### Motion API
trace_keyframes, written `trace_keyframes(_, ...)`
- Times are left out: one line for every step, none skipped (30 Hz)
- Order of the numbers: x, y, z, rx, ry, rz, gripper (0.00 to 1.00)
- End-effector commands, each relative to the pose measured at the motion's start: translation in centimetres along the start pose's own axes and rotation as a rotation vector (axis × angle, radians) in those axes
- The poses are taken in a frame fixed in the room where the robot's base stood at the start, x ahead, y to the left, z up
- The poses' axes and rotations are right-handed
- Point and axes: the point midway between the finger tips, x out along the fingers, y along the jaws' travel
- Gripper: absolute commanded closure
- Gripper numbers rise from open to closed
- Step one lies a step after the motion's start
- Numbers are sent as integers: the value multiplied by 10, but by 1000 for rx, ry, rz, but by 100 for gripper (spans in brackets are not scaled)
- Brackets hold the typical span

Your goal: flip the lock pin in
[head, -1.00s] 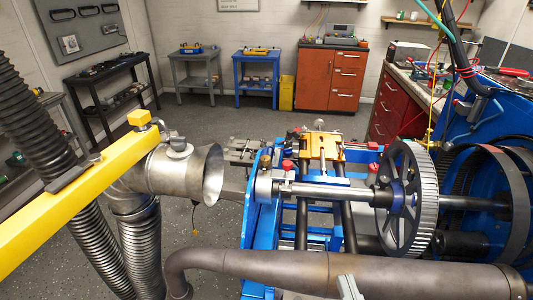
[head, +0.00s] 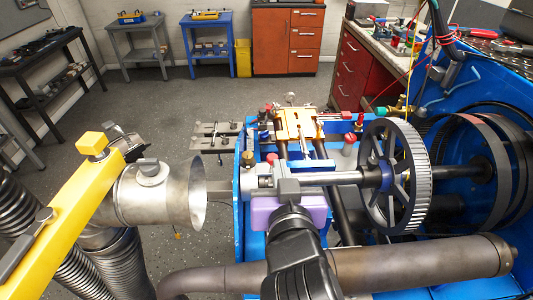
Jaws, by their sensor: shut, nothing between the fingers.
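My gripper (head: 287,195) comes up from the bottom centre of the head view on my black wrist. Its purple body lies just in front of the left end of the grey shaft (head: 335,179). Its fingers are shut and empty; the tips are hard to tell from the grey metal there. I cannot tell for sure which part is the lock pin. A brass knob (head: 247,159) and a red knob (head: 271,158) stand at the shaft's left end, just beyond my gripper. My gripper hides part of the blue frame below the shaft.
A toothed wheel (head: 424,178) sits on the shaft at the right. A brown pipe (head: 425,265) crosses in front. A yellow beam (head: 62,205) and a flared metal duct (head: 150,195) stand at the left.

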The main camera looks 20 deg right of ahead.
Motion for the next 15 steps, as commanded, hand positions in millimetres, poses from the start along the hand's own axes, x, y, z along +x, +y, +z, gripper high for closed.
trace_keyframes(0, 0, 0, 5, -2, 1, 100)
trace_keyframes(0, 0, 0, 7, -1, 0, 100)
trace_keyframes(0, 0, 0, 7, -1, 0, 100)
trace_keyframes(0, 0, 0, 7, 0, 0, 100)
trace_keyframes(0, 0, 0, 7, 0, -1, 100)
trace_keyframes(0, 0, 0, 6, 0, -1, 100)
trace_keyframes(0, 0, 0, 6, 0, -1, 100)
trace_keyframes(0, 0, 0, 6, 0, -1, 100)
trace_keyframes(0, 0, 0, 6, 0, -1, 100)
trace_keyframes(1, 0, 0, 6, 0, -1, 100)
trace_keyframes(2, 0, 0, 5, 0, -1, 100)
trace_keyframes(4, 0, 0, 5, 1, 0, 100)
trace_keyframes(6, 0, 0, 5, 0, 0, 100)
trace_keyframes(9, 0, -1, 4, 0, 1, 100)
trace_keyframes(13, 0, -1, 5, 0, 1, 100)
